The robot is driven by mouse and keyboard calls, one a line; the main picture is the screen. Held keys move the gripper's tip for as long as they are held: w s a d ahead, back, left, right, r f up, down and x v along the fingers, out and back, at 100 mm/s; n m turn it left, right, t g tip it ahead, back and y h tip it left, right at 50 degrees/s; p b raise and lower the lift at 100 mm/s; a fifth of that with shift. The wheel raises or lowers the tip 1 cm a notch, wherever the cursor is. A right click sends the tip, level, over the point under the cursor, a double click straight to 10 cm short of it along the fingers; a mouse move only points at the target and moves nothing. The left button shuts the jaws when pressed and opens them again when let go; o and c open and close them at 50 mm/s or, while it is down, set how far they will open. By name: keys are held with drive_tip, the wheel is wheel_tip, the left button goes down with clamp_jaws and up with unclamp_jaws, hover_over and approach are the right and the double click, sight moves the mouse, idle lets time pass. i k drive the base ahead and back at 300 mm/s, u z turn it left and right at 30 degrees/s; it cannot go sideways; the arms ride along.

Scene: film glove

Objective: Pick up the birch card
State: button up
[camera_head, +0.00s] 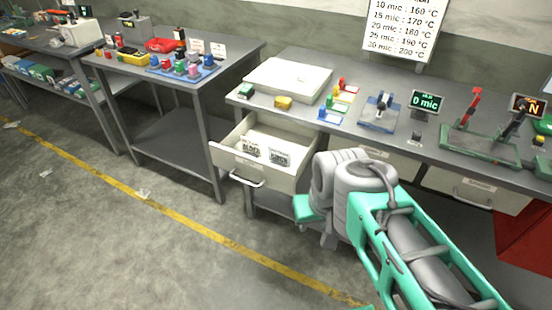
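The left card (252,148) and the right card (279,157) lie side by side near the drawer's front. The print is too small to read surely, so I cannot tell which is the birch card. My gripper (308,209) is at the end of my teal and grey arm, just right of the open drawer and apart from the cards. My wrist hides most of it, and whether its fingers are open or shut does not show.
The grey workbench (390,138) above carries a white slab (288,79), small coloured blocks, a "0 mic" display (426,102) and a green lever device (480,138). Closed drawers sit to the right. A red box (526,237) stands lower right.

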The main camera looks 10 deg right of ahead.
sight(281, 158)
drive_tip(key=z, duration=1.1)
drive_tip(key=i, duration=0.5)
drive_tip(key=u, duration=2.25)
drive_tip(key=i, duration=0.5)
